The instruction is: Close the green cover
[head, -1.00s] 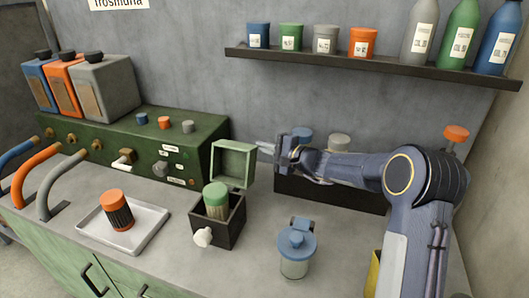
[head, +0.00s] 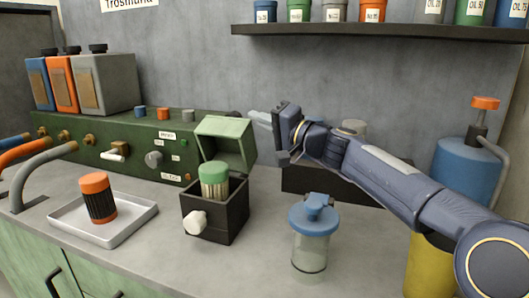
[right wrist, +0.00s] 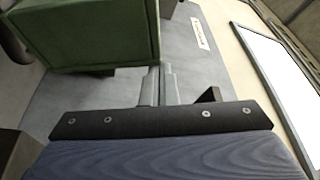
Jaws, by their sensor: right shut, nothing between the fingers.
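The green cover (head: 225,128) is hinged at the back of a small dark box (head: 228,222). It stands partly open, tilted forward over the box, with its inside in shadow. A jar with a green lid (head: 214,173) sits in the box, and a white knob (head: 196,222) is on the box's front. My right gripper (head: 256,116) is shut and empty, with its fingertips just right of the cover's upper edge; I cannot tell if they touch. The right wrist view shows the shut fingers (right wrist: 158,86) beside a green boxy surface (right wrist: 90,35). My left gripper is out of view.
A blue-lidded glass jar (head: 313,240) stands right of the box. A white tray (head: 130,232) holds an orange-capped jar (head: 98,197) at left. A green console (head: 130,145) stands behind. A shelf (head: 380,32) runs above my right arm.

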